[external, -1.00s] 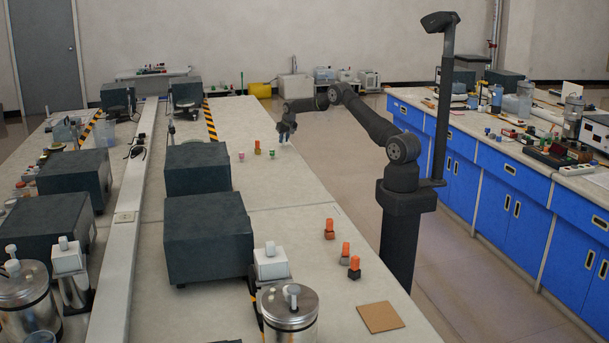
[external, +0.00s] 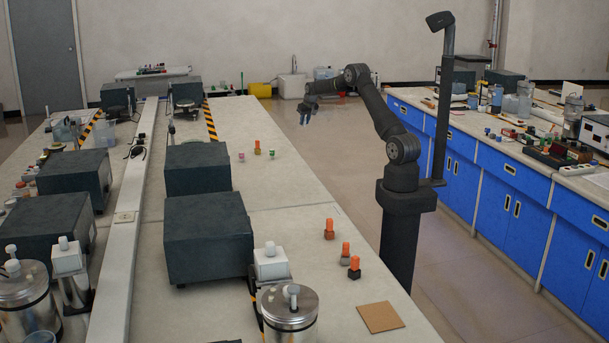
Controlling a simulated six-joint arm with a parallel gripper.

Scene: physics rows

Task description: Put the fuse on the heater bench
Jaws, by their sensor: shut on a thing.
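My gripper (external: 305,119) hangs in the air, pointing down, past the right edge of the long pale bench (external: 300,190). It is shut on a small bluish thing (external: 304,123), too small in this view to identify for sure as the fuse. On the bench to the left of my gripper stand three small pieces: a pink one (external: 241,156), an orange one (external: 257,147) and a green one (external: 272,154). I cannot tell which surface is the heater bench.
Three orange-topped blocks (external: 346,250) stand near the bench's right edge, with a brown square mat (external: 380,317) in front. Large dark boxes (external: 208,237) and a steel canister (external: 289,308) stand to the left. Blue cabinets (external: 500,195) line the right side.

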